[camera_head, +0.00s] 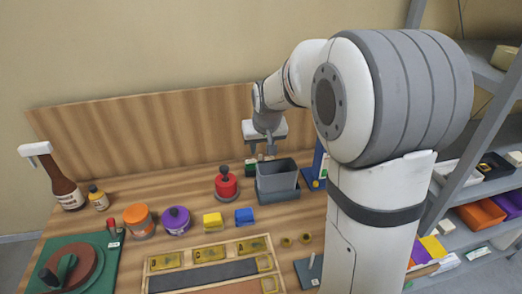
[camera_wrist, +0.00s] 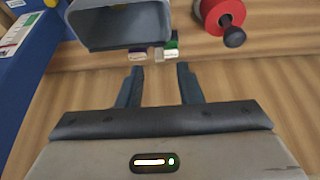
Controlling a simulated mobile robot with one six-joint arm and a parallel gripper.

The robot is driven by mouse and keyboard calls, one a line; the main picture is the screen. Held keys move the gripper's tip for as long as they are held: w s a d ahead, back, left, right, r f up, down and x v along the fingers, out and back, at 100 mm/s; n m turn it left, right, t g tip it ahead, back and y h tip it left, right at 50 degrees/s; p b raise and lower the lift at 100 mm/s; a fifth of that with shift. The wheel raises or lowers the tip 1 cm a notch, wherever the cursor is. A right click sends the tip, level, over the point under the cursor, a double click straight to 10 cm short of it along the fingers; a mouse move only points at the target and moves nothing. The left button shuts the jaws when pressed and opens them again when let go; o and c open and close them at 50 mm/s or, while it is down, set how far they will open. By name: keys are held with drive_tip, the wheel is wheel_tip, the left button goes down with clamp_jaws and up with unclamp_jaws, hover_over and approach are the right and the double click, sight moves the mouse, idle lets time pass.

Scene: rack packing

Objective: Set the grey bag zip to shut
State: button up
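The grey bag (camera_head: 277,173) stands upright near the back of the wooden table, its top looking open. In the wrist view the grey bag (camera_wrist: 120,30) is at the upper left. Small white and green pieces (camera_wrist: 171,45) show at its edge; I cannot tell which is the zip pull. My gripper (camera_head: 263,152) hangs above and behind the bag, pointing down. In the wrist view my gripper (camera_wrist: 160,77) has its two fingers apart with nothing between them. The fingertips look close to the small pieces; contact is not visible.
A red pot with a black knob (camera_head: 226,183) stands left of the bag. A blue stand (camera_head: 317,172) is right of it. Yellow (camera_head: 213,221) and blue (camera_head: 244,216) blocks lie in front. A wooden back panel (camera_head: 150,128) rises behind. My arm hides the table's right side.

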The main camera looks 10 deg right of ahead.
sight(261, 161)
drive_tip(key=shift+x, duration=1.85)
clamp_jaws()
